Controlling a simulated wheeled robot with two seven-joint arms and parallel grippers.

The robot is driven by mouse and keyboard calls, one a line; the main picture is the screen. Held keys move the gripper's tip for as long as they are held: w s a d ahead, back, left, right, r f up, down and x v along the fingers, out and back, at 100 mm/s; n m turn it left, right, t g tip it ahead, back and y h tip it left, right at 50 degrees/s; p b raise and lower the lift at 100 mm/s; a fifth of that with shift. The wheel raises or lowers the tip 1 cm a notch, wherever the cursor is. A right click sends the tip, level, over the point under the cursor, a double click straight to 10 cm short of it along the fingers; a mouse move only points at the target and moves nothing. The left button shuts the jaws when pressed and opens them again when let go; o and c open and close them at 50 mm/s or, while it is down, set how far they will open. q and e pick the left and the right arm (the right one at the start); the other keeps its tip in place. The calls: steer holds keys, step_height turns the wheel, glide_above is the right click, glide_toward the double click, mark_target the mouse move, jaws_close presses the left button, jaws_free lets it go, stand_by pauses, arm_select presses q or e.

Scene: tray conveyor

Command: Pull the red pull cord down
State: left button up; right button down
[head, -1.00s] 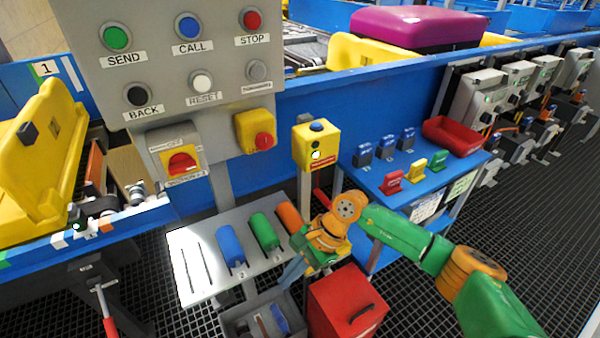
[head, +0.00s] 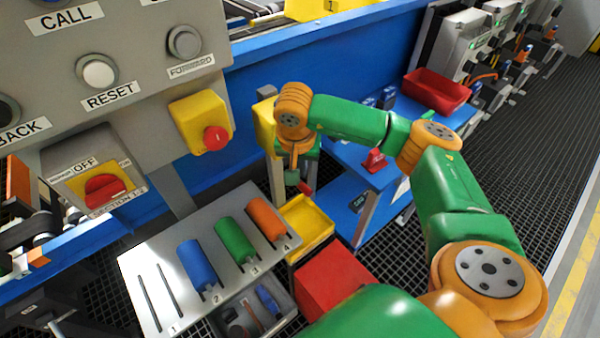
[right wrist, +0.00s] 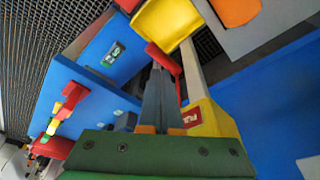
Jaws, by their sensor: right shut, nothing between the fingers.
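A red bar (head: 305,187), which looks like the pull cord's handle, shows just below my right gripper (head: 292,178) in the head view. In the right wrist view the red bar (right wrist: 163,58) lies slanted at the tips of my dark fingers (right wrist: 160,92). The fingers are shut with nothing between them. I cannot tell whether they touch the bar. The yellow box (head: 264,122) is partly hidden behind my right arm; its side with a red label (right wrist: 190,117) shows right of the fingers. My left gripper is not in view.
A yellow bin (head: 318,222) and a red box (head: 330,268) stand below the gripper. A grey slotted rack (head: 150,262) holds blue, green and orange cylinders. A control panel (head: 140,60) with a red emergency button (head: 216,138) is left. A blue table (head: 345,160) lies behind my arm.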

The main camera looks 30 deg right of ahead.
mark_target(301, 189)
steer(key=shift+b+x, duration=2.95)
steer(key=shift+x, duration=0.6)
step_height(301, 189, down, 3)
steer(key=b, duration=0.2)
steer(key=shift+f+b, duration=0.15)
steer(key=shift+b, duration=0.2)
steer(key=shift+a, duration=0.1)
steer(key=shift+s+a+r+p, duration=0.3)
steer(key=shift+s+a+p, duration=0.15)
steer(key=shift+s+a, duration=0.05)
steer(key=shift+s+a+r+p, duration=0.35)
steer(key=shift+s+a+p, duration=0.05)
steer(key=shift+s+a, duration=0.1)
